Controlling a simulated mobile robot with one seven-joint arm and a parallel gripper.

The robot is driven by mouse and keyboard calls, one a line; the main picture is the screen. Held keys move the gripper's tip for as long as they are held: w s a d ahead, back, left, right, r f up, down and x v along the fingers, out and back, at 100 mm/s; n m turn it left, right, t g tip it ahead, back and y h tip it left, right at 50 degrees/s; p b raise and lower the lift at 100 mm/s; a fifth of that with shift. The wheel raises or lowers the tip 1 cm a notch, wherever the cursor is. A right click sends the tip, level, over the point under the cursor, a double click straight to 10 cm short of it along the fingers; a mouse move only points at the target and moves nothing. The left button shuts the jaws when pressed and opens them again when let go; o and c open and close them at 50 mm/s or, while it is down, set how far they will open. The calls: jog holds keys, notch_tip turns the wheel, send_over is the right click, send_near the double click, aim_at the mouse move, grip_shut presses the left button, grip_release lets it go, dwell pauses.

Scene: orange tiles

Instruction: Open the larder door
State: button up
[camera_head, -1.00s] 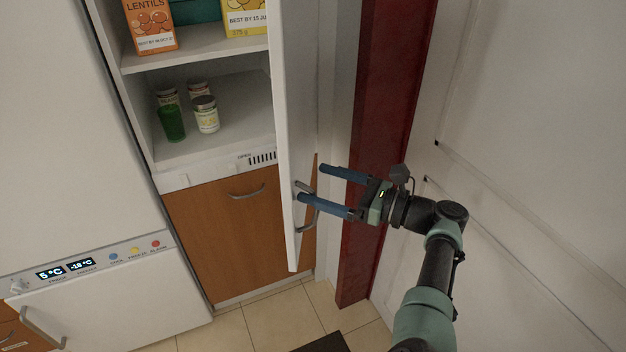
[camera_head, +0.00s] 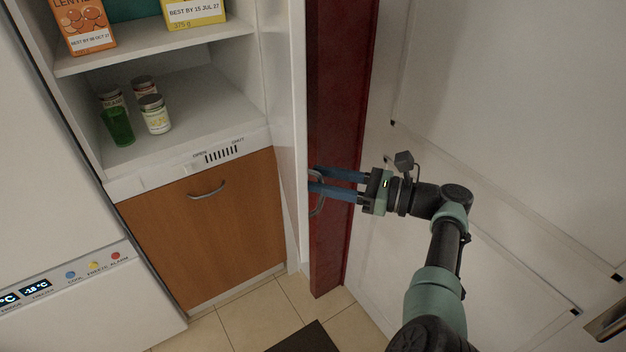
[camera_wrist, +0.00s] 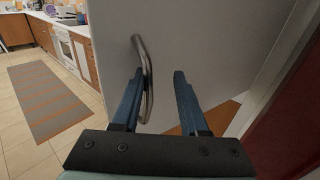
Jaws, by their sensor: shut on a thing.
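The larder door (camera_head: 299,150) is a white panel standing wide open, seen nearly edge-on at the right of the larder. Its outer face (camera_wrist: 190,40) fills the middle of the wrist view. The curved metal handle (camera_wrist: 149,80) lies between my fingers, close beside the left one, and shows partly in the head view (camera_head: 318,203). My gripper (camera_head: 316,182) has blue fingers and is shut on the handle at the door's outer side. The larder's inside is in plain view, with white shelves (camera_head: 190,95).
Several jars and a green glass (camera_head: 118,127) stand on the lower shelf, food boxes (camera_head: 82,25) above. A dark red post (camera_head: 335,120) stands close behind the door, beside a pale wall (camera_head: 480,110). A striped rug (camera_wrist: 45,100) lies on the open floor.

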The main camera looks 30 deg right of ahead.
jog(key=s+d+b, duration=0.1)
jog(key=d, duration=0.1)
jog(key=s+d+b, duration=0.1)
jog(key=shift+s+d+f, duration=0.2)
jog(key=shift+s+d, duration=0.15)
jog(key=shift+d, duration=0.05)
dwell(0.4)
